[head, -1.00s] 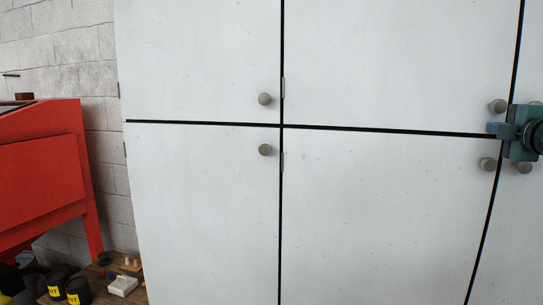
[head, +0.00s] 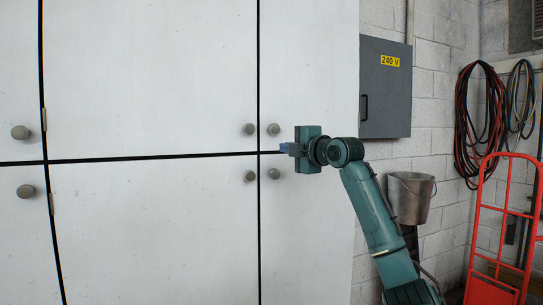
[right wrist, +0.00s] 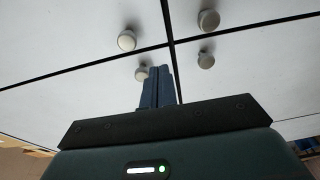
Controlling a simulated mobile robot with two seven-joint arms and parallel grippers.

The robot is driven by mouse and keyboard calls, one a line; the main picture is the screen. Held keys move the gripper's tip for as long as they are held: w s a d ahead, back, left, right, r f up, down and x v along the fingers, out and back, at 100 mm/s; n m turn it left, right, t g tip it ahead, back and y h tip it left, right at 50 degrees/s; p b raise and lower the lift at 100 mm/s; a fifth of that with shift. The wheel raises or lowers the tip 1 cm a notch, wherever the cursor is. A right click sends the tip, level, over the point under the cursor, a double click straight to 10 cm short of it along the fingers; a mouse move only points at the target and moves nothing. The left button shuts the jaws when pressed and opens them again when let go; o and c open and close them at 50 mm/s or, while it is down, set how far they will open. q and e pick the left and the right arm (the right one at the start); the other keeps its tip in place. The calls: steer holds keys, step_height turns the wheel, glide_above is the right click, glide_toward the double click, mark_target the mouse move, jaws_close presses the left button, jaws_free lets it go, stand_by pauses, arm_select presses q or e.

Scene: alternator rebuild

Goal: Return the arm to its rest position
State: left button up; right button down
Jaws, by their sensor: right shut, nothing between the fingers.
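My right arm (head: 372,210) comes up from the lower right in the head view, bent at the wrist. My right gripper (head: 283,148) is shut and empty, pointing left in front of the white cabinet (head: 150,220). Its blue fingertips are close together in the right wrist view (right wrist: 158,85), with cabinet knobs beyond them. I cannot tell how far the fingertips are from the cabinet front. My left gripper is not in view.
The cabinet doors are closed, with round grey knobs (head: 249,129) around the seam crossing. To the right are a grey 240 V box (head: 385,95), a hanging metal bucket (head: 411,197), coiled cables (head: 478,120) and a red hand truck (head: 500,225).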

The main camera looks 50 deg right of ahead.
steer(key=shift+s+d, duration=0.15)
steer(key=shift+s, duration=0.2)
steer(key=w+a+f+g+y, duration=0.1)
steer(key=w+a+f, duration=0.2)
steer(key=f, duration=0.4)
steer(key=w+a+f+m+g+y, duration=0.1)
steer(key=w+a+f, duration=0.25)
steer(key=f, duration=0.45)
steer(key=w+a+f, duration=0.2)
steer(key=a+f, duration=0.1)
steer(key=f, duration=0.4)
steer(key=s+a+f+m+g+y+p, duration=0.1)
steer(key=a+f, duration=0.4)
steer(key=f, duration=0.3)
steer(key=s+a+f+m+g+y, duration=0.1)
steer(key=a+f, duration=0.4)
steer(key=f, duration=0.4)
steer(key=s+a+f+m+g+y, duration=0.1)
steer(key=s+a+f+m, duration=0.1)
steer(key=s+a+f, duration=0.5)
steer(key=s+a+f+m+g+y, duration=0.15)
steer(key=s+a+f, duration=0.25)
steer(key=a+f, duration=0.5)
steer(key=s+a+f+m+y+p, duration=0.1)
steer(key=s+a+m, duration=0.4)
steer(key=s+a, duration=0.8)
steer(key=shift+s+a+f+y, duration=0.3)
steer(key=shift+s+f+y, duration=0.25)
steer(key=shift+f, duration=0.4)
